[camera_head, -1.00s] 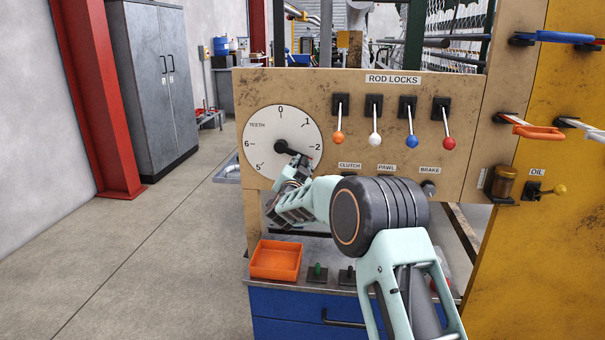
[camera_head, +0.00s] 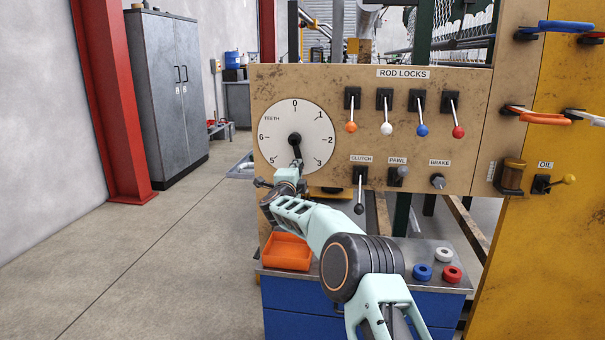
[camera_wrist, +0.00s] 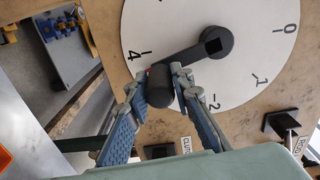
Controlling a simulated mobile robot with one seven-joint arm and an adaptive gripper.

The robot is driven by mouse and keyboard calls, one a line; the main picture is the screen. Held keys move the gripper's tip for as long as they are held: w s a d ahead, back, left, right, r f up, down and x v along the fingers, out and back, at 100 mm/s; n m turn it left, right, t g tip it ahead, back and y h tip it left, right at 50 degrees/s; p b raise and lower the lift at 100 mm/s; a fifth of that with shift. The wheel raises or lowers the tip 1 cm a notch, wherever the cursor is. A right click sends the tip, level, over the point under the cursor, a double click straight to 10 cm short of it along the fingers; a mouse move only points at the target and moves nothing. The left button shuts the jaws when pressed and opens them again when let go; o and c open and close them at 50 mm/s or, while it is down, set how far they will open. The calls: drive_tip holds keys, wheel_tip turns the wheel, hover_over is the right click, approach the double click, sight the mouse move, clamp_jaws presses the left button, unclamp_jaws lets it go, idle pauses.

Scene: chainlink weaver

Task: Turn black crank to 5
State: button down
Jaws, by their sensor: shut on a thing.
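The black crank (camera_head: 296,148) is on a round white dial (camera_head: 275,120) numbered around its rim. In the head view its arm points almost straight down, slightly right. The 5 is at the dial's lower left. In the wrist view the crank arm (camera_wrist: 190,57) runs from the hub to a black knob (camera_wrist: 160,88), beside the 4 and on the side toward 2. My gripper (camera_wrist: 160,82) is shut on the knob, one finger on each side. In the head view my gripper (camera_head: 294,172) covers the dial's bottom edge and hides the numbers there.
Right of the dial are the clutch lever (camera_head: 359,188), the pawl (camera_head: 399,173) and the brake knob (camera_head: 438,181). Rod lock levers (camera_head: 386,110) line the panel above. An orange tray (camera_head: 286,252) and several rings (camera_head: 422,272) lie on the bench below.

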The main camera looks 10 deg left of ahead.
drive_tip(key=a+r+m, duration=0.2)
drive_tip(key=a+m, duration=0.6)
drive_tip(key=m, duration=0.3)
drive_tip(key=shift+r, duration=0.2)
drive_tip(key=shift+w+a, duration=0.1)
drive_tip(key=shift+a, duration=0.05)
idle(0.4)
drive_tip(key=c, duration=1.7)
unclamp_jaws()
drive_tip(key=shift+m, duration=0.3)
